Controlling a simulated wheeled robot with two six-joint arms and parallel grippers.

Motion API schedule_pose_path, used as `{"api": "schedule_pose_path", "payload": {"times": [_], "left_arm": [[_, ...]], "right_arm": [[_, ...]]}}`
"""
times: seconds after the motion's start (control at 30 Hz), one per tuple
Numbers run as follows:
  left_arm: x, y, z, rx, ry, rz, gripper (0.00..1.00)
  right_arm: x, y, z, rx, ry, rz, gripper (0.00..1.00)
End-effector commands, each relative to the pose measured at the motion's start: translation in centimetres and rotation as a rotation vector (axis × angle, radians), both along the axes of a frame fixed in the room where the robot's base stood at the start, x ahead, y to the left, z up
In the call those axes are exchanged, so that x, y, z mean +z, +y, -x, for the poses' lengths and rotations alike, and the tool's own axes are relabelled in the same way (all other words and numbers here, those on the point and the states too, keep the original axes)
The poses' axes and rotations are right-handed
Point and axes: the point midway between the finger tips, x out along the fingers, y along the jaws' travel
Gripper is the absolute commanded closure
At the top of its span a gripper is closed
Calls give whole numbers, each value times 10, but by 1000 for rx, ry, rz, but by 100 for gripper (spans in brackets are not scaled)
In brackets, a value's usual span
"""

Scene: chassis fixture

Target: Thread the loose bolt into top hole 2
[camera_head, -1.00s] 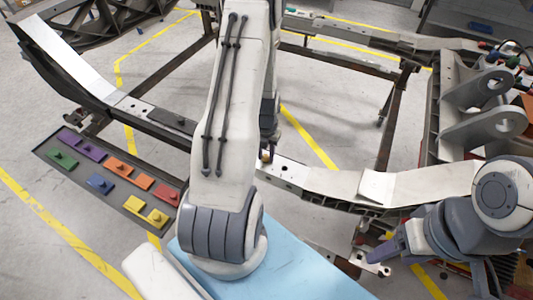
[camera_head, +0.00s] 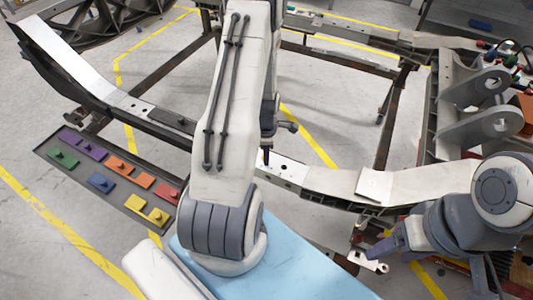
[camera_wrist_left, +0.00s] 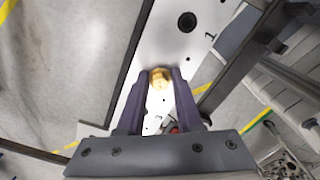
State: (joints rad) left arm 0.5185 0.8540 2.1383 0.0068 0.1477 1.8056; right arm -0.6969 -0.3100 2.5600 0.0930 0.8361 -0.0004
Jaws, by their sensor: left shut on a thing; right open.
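The loose bolt (camera_wrist_left: 160,77), with a gold head, is held between the fingertips of my left gripper (camera_wrist_left: 160,80) in the left wrist view. The gripper is over the pale top face of the chassis rail (camera_wrist_left: 150,55). A large dark hole (camera_wrist_left: 187,22) lies beyond the bolt, near a printed "1". The bolt hides the rail below it, and I cannot tell whether it touches. In the head view my left arm largely hides this gripper; a dark tip (camera_head: 265,157) shows near the rail (camera_head: 325,180). My right gripper (camera_head: 380,252) is open at the lower right.
A dark tray (camera_head: 115,185) with colored blocks lies left of my arm. A grey bracket with large holes (camera_head: 485,110) stands at the right. The rail frame crosses the middle, with open floor (camera_head: 330,120) behind the rail.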

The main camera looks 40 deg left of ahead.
Motion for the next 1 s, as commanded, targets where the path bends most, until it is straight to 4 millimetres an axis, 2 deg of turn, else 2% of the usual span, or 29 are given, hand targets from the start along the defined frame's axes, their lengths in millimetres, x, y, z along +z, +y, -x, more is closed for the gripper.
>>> {"api": "schedule_pose_path", "payload": {"times": [0.13,0.47,0.57,1.0], "left_arm": [[-5,-1,5,-97,10,5,100],[-6,0,5,-129,9,4,100],[-6,0,6,-238,9,5,100],[-8,2,7,-920,6,1,100]], "right_arm": [[-1,0,0,0,0,0,35],[-1,0,0,0,0,0,35],[0,0,0,0,0,0,35],[5,0,0,0,0,0,35]]}}
